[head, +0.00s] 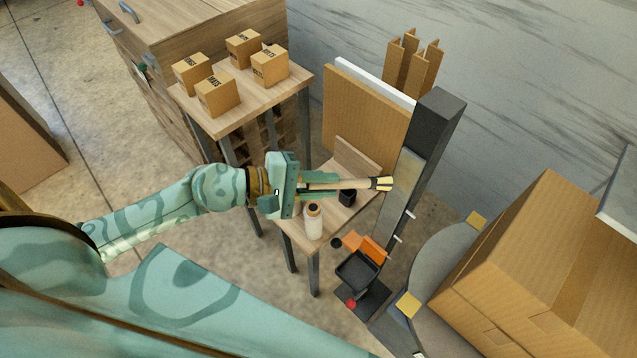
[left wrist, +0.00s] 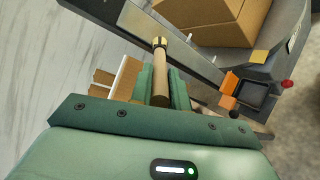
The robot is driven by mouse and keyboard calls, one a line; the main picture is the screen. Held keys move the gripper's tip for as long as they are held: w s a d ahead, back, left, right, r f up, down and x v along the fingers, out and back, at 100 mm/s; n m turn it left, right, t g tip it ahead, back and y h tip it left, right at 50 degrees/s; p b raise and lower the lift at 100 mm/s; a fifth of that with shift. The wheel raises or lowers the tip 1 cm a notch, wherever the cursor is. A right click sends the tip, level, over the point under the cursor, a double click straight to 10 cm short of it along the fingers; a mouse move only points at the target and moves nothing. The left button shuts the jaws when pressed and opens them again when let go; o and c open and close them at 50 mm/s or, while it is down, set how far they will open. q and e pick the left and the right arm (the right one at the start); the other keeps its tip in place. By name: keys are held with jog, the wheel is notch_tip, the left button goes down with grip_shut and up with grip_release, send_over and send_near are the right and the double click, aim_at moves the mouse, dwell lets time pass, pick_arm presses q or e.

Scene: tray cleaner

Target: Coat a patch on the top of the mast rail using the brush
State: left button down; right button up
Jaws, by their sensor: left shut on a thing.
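My left gripper (head: 298,187) is shut on the wooden handle of the brush (head: 335,184), which points right. The brush's pale tip with a dark band lies close to the grey rail face (head: 402,183) on the dark mast (head: 440,115); I cannot tell whether they touch. In the left wrist view the brush (left wrist: 160,90) stands out between the green fingers (left wrist: 160,80), its tip end seen against the mast rail (left wrist: 140,22). No coated patch can be made out on the rail. My right gripper is out of view.
A small wooden table (head: 290,232) under my left gripper holds a white bottle (head: 313,222) and a black cup (head: 347,198). Small boxes (head: 218,94) sit on a taller table behind. A black tray (head: 357,270) with an orange part and a large carton (head: 545,265) stand right.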

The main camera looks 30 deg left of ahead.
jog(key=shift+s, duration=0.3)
